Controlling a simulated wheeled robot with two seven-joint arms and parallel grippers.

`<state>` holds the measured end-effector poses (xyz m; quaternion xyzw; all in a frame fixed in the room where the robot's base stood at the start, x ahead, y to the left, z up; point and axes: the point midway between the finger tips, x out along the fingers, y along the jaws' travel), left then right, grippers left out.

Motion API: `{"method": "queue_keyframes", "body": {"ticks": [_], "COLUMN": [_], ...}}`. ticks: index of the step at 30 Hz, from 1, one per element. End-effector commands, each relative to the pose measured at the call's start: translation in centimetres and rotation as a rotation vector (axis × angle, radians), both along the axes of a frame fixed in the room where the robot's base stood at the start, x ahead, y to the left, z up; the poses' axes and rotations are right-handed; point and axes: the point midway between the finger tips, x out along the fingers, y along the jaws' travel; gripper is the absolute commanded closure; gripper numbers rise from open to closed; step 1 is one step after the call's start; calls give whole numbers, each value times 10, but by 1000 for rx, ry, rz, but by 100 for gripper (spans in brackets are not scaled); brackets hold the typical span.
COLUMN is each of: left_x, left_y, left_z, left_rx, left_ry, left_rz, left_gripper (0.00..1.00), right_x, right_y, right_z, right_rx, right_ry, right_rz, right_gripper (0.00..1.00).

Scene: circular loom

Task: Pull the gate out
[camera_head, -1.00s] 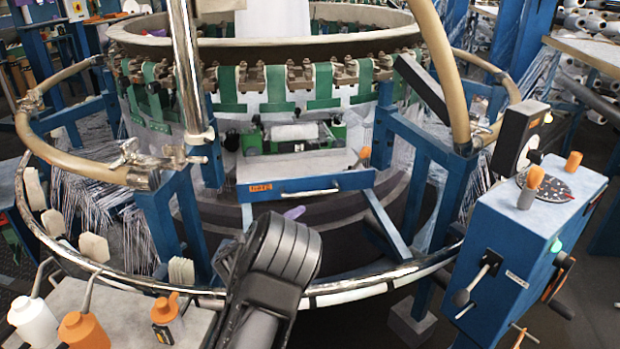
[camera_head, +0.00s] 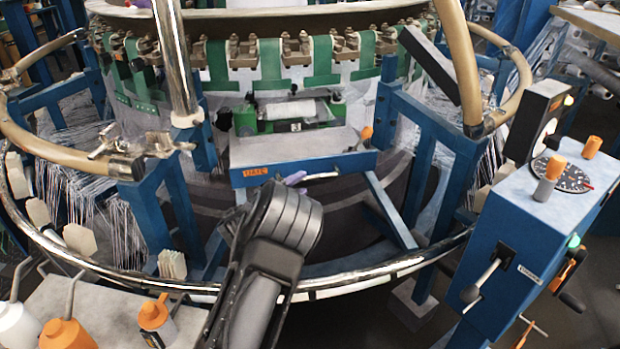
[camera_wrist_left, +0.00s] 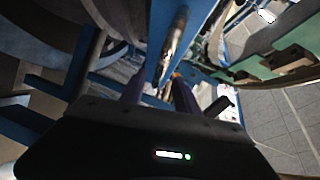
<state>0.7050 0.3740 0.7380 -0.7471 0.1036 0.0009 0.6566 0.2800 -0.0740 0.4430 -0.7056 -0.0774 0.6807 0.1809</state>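The gate (camera_head: 270,173) is a blue-fronted drawer-like panel with an orange label and a silver bar handle (camera_head: 322,176), set low in the middle of the loom. My left gripper (camera_head: 296,178) reaches up from below; a purple fingertip shows at the handle's left end. In the left wrist view, the two purple fingers of my gripper (camera_wrist_left: 160,92) stand apart, with the metal handle (camera_wrist_left: 174,42) running between them along the blue gate front (camera_wrist_left: 158,35). Contact with the handle cannot be told. My right gripper is not in view.
A shiny metal ring rail (camera_head: 350,283) curves in front of the loom, below my left arm. A blue control box (camera_head: 530,240) stands at the right. A table with an orange-capped bottle (camera_head: 155,318) is at bottom left. A green clamp-like unit (camera_head: 290,115) sits above the gate.

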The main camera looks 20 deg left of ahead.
Motion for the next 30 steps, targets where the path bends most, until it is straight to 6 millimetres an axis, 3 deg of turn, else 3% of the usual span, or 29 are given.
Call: {"method": "queue_keyframes", "body": {"ticks": [10,21,30], "left_x": [50,56,56], "left_y": [-8,-9,-9], "left_z": [-7,-8,-8], "left_rx": [2,-1,-1], "left_ry": [-1,-1,-1], "left_rz": [-1,0,-1], "left_gripper": [62,62,87], "right_x": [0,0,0], "right_y": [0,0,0], "right_z": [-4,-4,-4], "right_rx": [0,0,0], "right_ry": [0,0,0], "right_rz": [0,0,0], "right_gripper": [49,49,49]}}
